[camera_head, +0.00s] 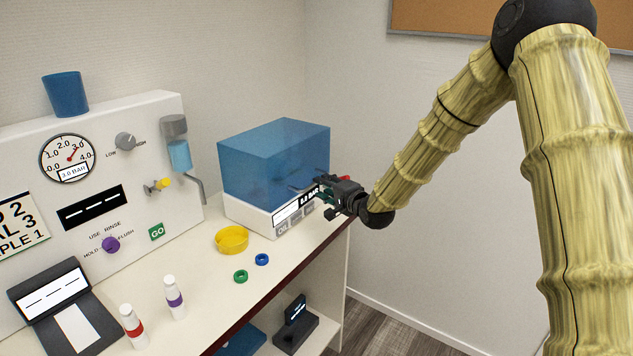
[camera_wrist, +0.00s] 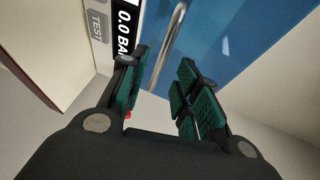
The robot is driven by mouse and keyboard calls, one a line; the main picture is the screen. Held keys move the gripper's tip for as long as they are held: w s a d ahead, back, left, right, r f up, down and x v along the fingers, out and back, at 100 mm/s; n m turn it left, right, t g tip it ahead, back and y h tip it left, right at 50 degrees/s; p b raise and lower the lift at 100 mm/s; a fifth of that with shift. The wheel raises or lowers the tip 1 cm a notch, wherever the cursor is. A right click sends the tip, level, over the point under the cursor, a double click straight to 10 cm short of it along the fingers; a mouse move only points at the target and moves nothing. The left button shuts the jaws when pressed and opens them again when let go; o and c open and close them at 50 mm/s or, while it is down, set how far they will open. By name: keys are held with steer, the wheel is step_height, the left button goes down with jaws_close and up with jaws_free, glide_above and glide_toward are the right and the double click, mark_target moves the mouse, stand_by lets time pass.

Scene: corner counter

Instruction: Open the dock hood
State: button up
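The dock hood (camera_head: 270,165) is a blue see-through box cover, sitting down on the white dock base (camera_head: 262,215) at the far end of the counter. It fills the top of the wrist view (camera_wrist: 232,35) as a blue face. A shiny metal bar handle (camera_wrist: 172,38) stands on that face. My gripper (camera_head: 326,192) is at the front right corner of the dock, by the hood's lower edge. In the wrist view its green-padded fingers (camera_wrist: 160,85) are apart, with the lower end of the handle just ahead of the gap. Contact cannot be told.
The dock's front carries a 0.0 BAR display (camera_head: 310,194) and buttons. A yellow bowl (camera_head: 232,240), green ring (camera_head: 241,276) and blue ring (camera_head: 262,259) lie before it. Left stands a white gauge panel (camera_head: 110,160). The wall is behind; open floor lies right.

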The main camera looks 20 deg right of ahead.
steer(key=shift+p+x, duration=0.55)
steer(key=shift+x, duration=2.15)
steer(key=shift+c, duration=0.5)
jaws_close()
